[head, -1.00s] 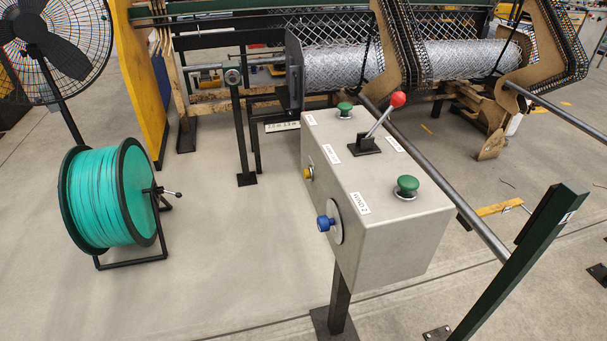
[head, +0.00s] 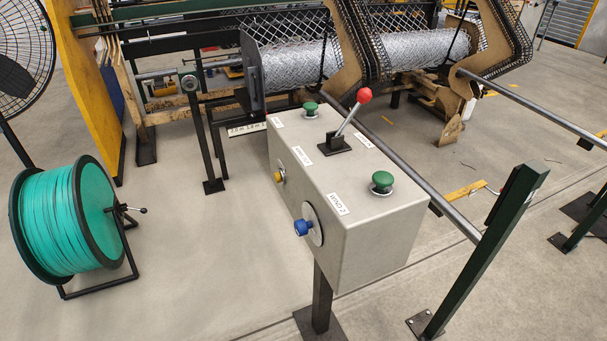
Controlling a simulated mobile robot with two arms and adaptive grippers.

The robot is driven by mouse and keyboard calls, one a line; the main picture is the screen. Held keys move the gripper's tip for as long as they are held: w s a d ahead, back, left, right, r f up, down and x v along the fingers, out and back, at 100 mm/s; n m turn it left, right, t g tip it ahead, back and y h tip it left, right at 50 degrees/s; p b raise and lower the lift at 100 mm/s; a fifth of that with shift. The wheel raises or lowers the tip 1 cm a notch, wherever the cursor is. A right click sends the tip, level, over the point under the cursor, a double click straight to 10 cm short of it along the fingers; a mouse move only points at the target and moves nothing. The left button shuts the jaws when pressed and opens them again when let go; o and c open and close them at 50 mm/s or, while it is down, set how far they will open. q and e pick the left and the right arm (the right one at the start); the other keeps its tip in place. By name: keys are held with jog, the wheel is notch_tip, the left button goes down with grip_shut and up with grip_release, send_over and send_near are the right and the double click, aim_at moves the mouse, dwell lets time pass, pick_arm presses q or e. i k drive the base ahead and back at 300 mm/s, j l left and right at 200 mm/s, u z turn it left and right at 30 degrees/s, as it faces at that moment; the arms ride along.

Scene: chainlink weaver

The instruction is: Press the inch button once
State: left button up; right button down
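A grey control box (head: 377,241) stands on a dark post in the middle of the view. Its top carries a far green button (head: 310,109), a red-knobbed lever (head: 364,96) and a near green button (head: 382,181). A label (head: 339,204) by the near green button reads "WIND 2". The left face has a yellow button (head: 279,177) and a blue knob (head: 302,227) on a round plate. The other labels are too small to read, so I cannot tell which button is the inch button. Neither of my grippers is in view.
A teal reel (head: 62,220) on a black stand is at the left, below a black fan (head: 22,60). The weaving machine with wire mesh rolls (head: 297,66) is behind the box. A green post (head: 487,255) stands at right. Floor between reel and box is clear.

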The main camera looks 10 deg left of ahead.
aim_at(277, 176)
jog(key=j+z, duration=0.25)
jog(key=j, duration=0.6)
jog(key=j+z, duration=0.2)
jog(key=j, duration=0.7)
jog(key=j+z, duration=0.25)
jog(key=j, duration=0.6)
jog(key=k+j, duration=0.1)
jog(key=j, duration=0.4)
jog(key=k+j, duration=0.1)
jog(key=j, duration=0.4)
